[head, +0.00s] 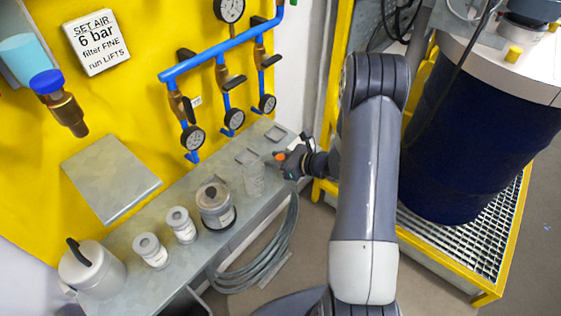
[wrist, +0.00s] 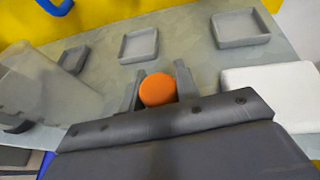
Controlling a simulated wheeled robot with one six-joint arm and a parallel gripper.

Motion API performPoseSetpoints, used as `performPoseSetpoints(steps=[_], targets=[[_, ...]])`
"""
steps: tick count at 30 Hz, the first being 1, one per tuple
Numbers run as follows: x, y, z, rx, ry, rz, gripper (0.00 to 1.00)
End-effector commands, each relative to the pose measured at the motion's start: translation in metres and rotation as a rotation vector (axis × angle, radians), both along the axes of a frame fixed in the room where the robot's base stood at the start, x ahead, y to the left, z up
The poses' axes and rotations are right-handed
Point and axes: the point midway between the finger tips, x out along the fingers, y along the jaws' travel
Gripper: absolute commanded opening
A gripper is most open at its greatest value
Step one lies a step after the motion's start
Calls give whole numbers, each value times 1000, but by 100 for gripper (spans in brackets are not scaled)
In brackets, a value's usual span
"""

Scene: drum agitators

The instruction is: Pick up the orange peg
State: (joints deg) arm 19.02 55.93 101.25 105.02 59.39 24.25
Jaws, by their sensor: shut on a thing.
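The orange peg (wrist: 158,89) shows its round top in the wrist view, between the two fingers of my gripper (wrist: 158,88). My gripper is shut on it, with one finger on each side. In the head view the orange peg (head: 280,157) is a small spot at the tip of my gripper (head: 279,160), over the right end of the grey bench. The peg's lower part is hidden, and I cannot tell whether it touches the bench.
A clear beaker (head: 254,180) stands close to the left of my gripper. Shallow grey trays (wrist: 139,45) lie just beyond it. Jars (head: 181,225) and a can (head: 92,270) stand farther left. Blue piping (head: 215,50) hangs above, and a dark blue drum (head: 470,130) stands at right.

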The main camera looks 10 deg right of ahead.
Motion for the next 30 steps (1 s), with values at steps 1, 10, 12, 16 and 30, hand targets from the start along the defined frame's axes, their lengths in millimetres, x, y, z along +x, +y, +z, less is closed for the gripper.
performPoseSetpoints(steps=[1,10,12,16,30], targets=[[0,0,0,0,0,0,8],[0,0,2,0,-1,0,7],[0,0,4,-1,-2,1,7],[0,0,14,-1,-3,1,7],[0,0,84,-2,-5,0,7]])
